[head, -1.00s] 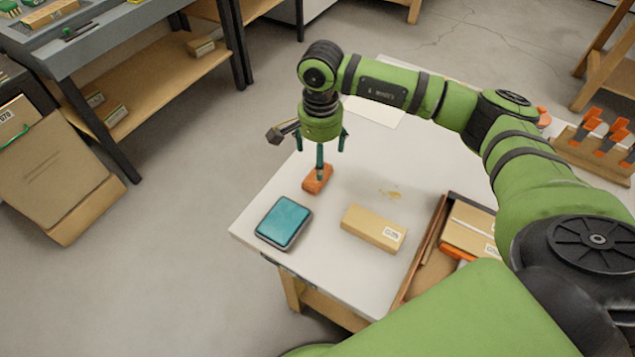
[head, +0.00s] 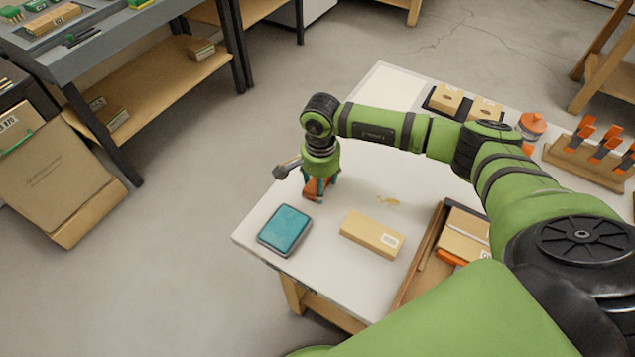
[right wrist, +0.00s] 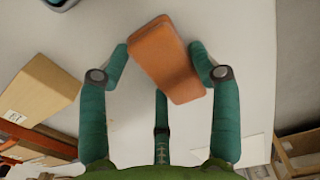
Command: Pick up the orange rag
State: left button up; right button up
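The orange rag (head: 313,195) is a small folded block on the white table, partly hidden by my right gripper (head: 318,190) in the head view. In the right wrist view the rag (right wrist: 166,60) lies tilted between the spread teal fingers of the right gripper (right wrist: 160,70). The right fingertip is close against the rag's edge, a small gap shows at the left one, and a third finger is below it. The fingers look open; firm contact cannot be seen. My left gripper is not in view.
A teal-topped case (head: 285,230) lies just in front of the rag, and a cardboard box (head: 372,235) to its right. A wooden tray (head: 424,247) holding boxes stands further right. Small boxes (head: 446,98), an orange-lidded jar (head: 531,125) and a tool rack (head: 585,165) stand at the back right.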

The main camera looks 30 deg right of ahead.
jog(key=shift+c, duration=0.5)
jog(key=shift+r, duration=0.15)
jog(key=shift+r, duration=0.25)
jog(key=r, duration=0.1)
jog(key=r+b, duration=0.1)
jog(key=r, duration=0.1)
jog(key=shift+s+d+r+b, duration=0.25)
jog(key=shift+s+d+b, duration=0.05)
jog(key=shift+b, duration=0.1)
jog(key=s+d+r, duration=0.2)
jog(key=s, duration=0.1)
jog(key=s+d+r+b, duration=0.1)
jog(key=s+d+r, duration=0.1)
jog(key=s, duration=0.1)
jog(key=s+d+r+b, duration=0.1)
jog(key=s+d+r, duration=0.1)
jog(key=s, duration=0.1)
jog(key=shift+s+r, duration=0.1)
jog(key=shift+r, duration=0.3)
jog(key=shift+a, duration=0.1)
